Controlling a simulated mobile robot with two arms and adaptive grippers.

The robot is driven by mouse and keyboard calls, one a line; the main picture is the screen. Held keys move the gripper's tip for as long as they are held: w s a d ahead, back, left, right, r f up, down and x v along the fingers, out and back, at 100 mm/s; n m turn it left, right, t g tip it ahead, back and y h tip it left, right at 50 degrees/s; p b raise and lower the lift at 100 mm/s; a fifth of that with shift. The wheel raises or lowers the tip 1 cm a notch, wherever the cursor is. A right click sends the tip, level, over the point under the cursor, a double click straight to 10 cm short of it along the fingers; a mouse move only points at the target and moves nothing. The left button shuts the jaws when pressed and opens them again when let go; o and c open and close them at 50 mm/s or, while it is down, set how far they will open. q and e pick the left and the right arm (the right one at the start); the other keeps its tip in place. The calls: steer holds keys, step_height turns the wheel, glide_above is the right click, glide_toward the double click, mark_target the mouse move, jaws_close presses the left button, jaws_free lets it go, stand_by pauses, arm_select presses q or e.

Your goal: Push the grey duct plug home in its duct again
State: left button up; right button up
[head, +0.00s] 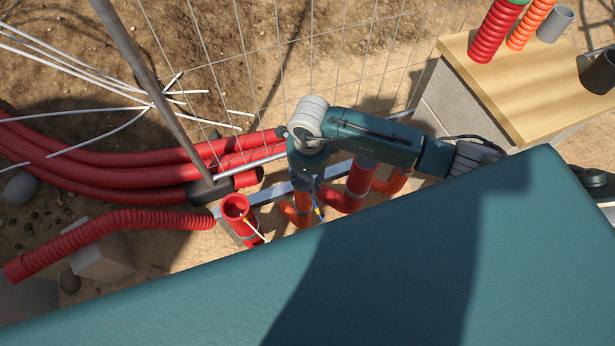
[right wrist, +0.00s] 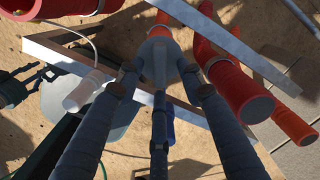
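A round grey piece (right wrist: 160,50), which looks like the duct plug, sits at the mouth of an orange duct (right wrist: 160,32) in the right wrist view. How deep it sits is hidden by the fingers. In the head view the orange duct (head: 302,204) stands below my right gripper (head: 303,184), which points down over it and covers the plug. In the right wrist view the fingertips (right wrist: 159,70) are apart around the grey piece. I cannot tell whether they grip it or only stand over it.
An open red duct (head: 236,207) stands left of my gripper; a red duct (head: 361,181) and another orange duct (head: 391,182) stand right. A metal rail runs by them, with a wire fence (head: 270,60) behind. A wooden-topped block (head: 530,75) stands at upper right.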

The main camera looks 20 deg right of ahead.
steer(key=shift+o, duration=1.2)
step_height(320, 180, up, 7)
steer(key=p, duration=0.5)
steer(key=shift+s+r, duration=0.1)
step_height(320, 180, up, 12)
steer(key=shift+s, duration=0.15)
steer(key=shift+d, duration=0.1)
